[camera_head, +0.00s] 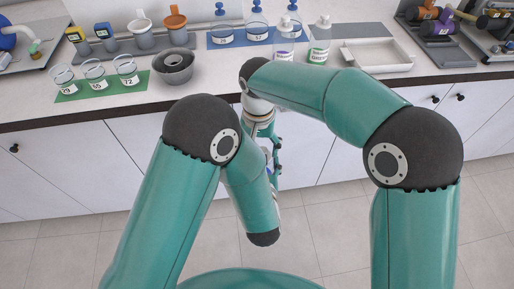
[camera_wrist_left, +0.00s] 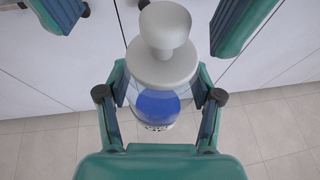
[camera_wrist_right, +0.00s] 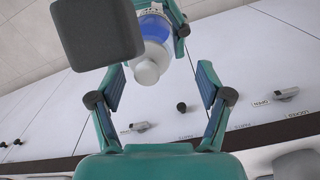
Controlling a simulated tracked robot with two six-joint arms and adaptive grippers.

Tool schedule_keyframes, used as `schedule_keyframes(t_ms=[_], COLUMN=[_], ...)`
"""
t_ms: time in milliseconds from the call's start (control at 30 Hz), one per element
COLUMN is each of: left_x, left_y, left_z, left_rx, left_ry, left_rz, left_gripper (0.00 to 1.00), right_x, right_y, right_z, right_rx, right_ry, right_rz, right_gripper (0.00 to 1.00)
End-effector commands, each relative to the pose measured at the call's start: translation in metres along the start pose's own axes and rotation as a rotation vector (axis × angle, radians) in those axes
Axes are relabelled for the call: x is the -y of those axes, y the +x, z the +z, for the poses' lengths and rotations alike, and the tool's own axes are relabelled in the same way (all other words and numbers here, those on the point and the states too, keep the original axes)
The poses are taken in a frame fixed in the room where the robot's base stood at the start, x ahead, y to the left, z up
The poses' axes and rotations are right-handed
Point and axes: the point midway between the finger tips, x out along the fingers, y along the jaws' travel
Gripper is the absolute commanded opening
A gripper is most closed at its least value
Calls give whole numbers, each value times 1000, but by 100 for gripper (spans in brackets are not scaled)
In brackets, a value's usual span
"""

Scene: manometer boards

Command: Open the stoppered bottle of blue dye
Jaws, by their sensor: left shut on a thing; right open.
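The bottle of blue dye (camera_wrist_left: 157,102) is clear with blue liquid, a white shoulder and a broad white stopper (camera_wrist_left: 165,27), which is in its neck. My left gripper (camera_wrist_left: 160,92) is shut around the bottle's body and holds it in front of the cabinets. In the right wrist view the stopper (camera_wrist_right: 145,71) points toward my right gripper (camera_wrist_right: 160,75). That gripper is open, its fingers apart on both sides of the stopper, with no visible contact. In the head view my arms mostly hide the bottle.
On the counter behind are a green mat (camera_head: 70,97) with several beakers, a grey bowl (camera_head: 173,67), blue-stoppered flasks (camera_head: 222,35), two labelled bottles (camera_head: 319,45) and a white tray (camera_head: 375,55). Cabinet fronts (camera_head: 80,165) stand close behind the grippers; the floor below is clear.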

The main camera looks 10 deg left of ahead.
Motion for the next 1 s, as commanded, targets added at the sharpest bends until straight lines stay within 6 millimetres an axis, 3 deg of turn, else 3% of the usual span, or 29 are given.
schedule_keyframes(t_ms=[167, 467, 900, 1000], left_x=[0, 0, 2, 3], left_y=[0, 0, 0, 0], left_z=[0, 0, 2, 3], left_rx=[1, 1, 7, 9], left_ry=[0, 0, 1, 2], left_rz=[0, 0, -5, -8], left_gripper=[3, 3, 3, 3], right_x=[0, 0, 2, 3], right_y=[12, 13, 14, 14], right_z=[0, 0, 0, 1], right_rx=[0, -1, 0, -1], right_ry=[0, 0, -1, -2], right_rz=[0, -1, -4, -5], right_gripper=[78, 78, 4, 0])
